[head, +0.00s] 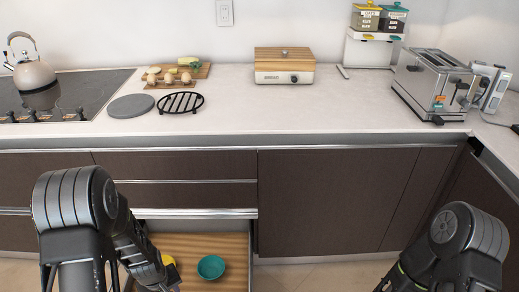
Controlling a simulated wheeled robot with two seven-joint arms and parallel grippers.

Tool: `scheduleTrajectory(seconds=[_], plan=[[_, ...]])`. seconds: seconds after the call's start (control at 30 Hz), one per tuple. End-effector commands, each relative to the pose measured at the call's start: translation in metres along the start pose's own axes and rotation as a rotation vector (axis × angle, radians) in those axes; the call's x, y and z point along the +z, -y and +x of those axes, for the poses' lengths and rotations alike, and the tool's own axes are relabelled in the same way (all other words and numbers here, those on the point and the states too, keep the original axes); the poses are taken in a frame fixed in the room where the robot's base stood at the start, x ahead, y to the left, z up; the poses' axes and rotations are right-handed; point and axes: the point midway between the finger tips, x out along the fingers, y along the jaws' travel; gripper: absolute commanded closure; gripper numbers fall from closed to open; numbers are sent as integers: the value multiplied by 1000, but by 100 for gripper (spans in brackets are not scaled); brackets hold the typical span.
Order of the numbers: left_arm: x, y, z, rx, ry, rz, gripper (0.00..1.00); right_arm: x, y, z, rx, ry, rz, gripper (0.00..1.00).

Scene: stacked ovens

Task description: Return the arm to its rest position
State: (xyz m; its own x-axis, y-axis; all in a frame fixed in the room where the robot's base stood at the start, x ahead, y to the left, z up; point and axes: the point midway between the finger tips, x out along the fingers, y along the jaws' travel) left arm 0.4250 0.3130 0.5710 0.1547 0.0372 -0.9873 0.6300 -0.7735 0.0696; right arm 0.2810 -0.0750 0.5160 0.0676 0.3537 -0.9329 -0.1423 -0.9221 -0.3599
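My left arm (85,205) comes in at the lower left, bends at a dark rounded joint and reaches down to the right over an open drawer. Its far end (163,281) is dark and cut by the bottom edge, so the finger opening cannot be made out. My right arm (465,240) is folded at the lower right, its lower part pointing down and left out of the picture. The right gripper is not visible. The open drawer (210,250) has a wooden bottom and holds a teal bowl (211,267) and a yellow item (168,261), partly hidden by my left arm.
The white counter (300,115) carries a board with food (180,75), a black trivet (181,102), a grey round plate (131,106), a wooden-topped box (284,65) and a toaster (433,85). A kettle (33,70) stands on the dark hob. Closed brown cabinets (325,200) line the front.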

Motion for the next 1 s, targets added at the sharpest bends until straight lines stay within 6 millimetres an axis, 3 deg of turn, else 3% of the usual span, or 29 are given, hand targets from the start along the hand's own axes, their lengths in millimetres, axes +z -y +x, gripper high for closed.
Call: scheduleTrajectory(seconds=[0.03, 0.27, 0.5, 0.6, 0.8, 1.0], plan=[[13, -5, 19, 11, 2, 43, 60, 0, -6, 13, 1, -1, 2, 60], [76, -34, 80, 90, 8, 253, 60, -3, -24, 53, 5, -9, 7, 60], [176, -65, 158, 216, 63, 446, 60, -7, -52, 117, 10, -19, 14, 60], [210, -72, 177, 258, 93, 482, 60, -8, -60, 137, 12, -22, 16, 60], [256, -77, 202, 306, 160, 498, 60, -10, -73, 164, 13, -26, 18, 60], [281, -78, 224, 326, 207, 491, 60, -10, -82, 187, 14, -28, 19, 60]])
